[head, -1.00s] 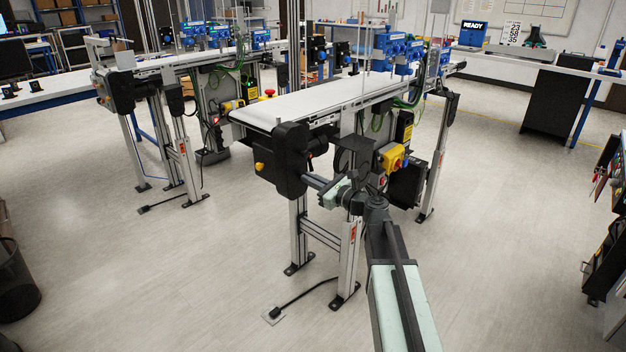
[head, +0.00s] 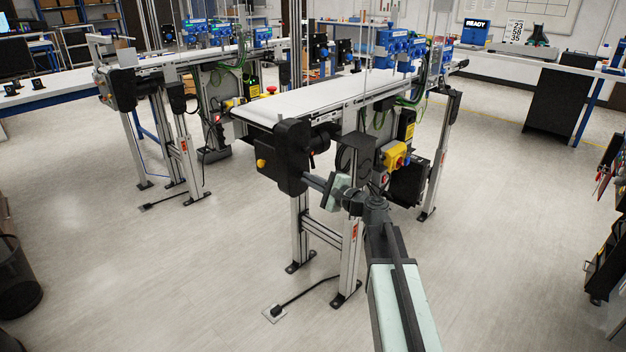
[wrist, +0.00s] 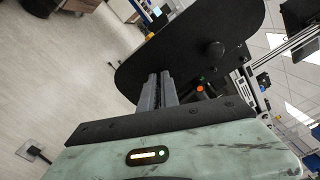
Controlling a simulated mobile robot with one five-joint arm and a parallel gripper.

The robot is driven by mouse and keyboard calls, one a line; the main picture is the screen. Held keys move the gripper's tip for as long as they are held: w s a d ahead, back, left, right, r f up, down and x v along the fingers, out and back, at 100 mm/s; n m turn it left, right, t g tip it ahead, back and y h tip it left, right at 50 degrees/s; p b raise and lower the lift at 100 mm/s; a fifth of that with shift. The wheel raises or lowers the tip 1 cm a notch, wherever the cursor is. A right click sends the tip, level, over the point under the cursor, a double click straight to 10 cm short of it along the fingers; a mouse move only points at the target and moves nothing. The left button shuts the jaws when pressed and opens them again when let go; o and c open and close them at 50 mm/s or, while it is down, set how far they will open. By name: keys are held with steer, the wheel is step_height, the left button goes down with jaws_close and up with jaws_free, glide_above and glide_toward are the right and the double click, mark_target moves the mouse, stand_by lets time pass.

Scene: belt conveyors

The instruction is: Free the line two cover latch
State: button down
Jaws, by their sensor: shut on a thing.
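The black end cover (head: 291,158) is on the near end of the front conveyor. My gripper (head: 309,180) reaches the cover's right side from the front. In the wrist view its two fingers (wrist: 160,78) are close together, their tips against the cover's face. It is shut on a small part there, taken to be the cover latch, which the fingers hide.
A yellow switch box (head: 397,155) and a black box (head: 409,183) sit right of my wrist under the belt (head: 310,95). Conveyor legs (head: 349,255) stand below. A second conveyor (head: 185,60) is behind left. Open floor lies left and right.

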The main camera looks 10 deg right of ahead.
steer(key=shift+w+f+n, duration=0.1)
steer(key=shift+f+n, duration=0.05)
steer(key=shift+n, duration=1.75)
steer(key=c, duration=1.6)
jaws_free()
steer(key=shift+f, duration=0.1)
steer(key=v, duration=0.7)
steer(key=shift+s+d, duration=0.2)
steer(key=shift+s, duration=0.15)
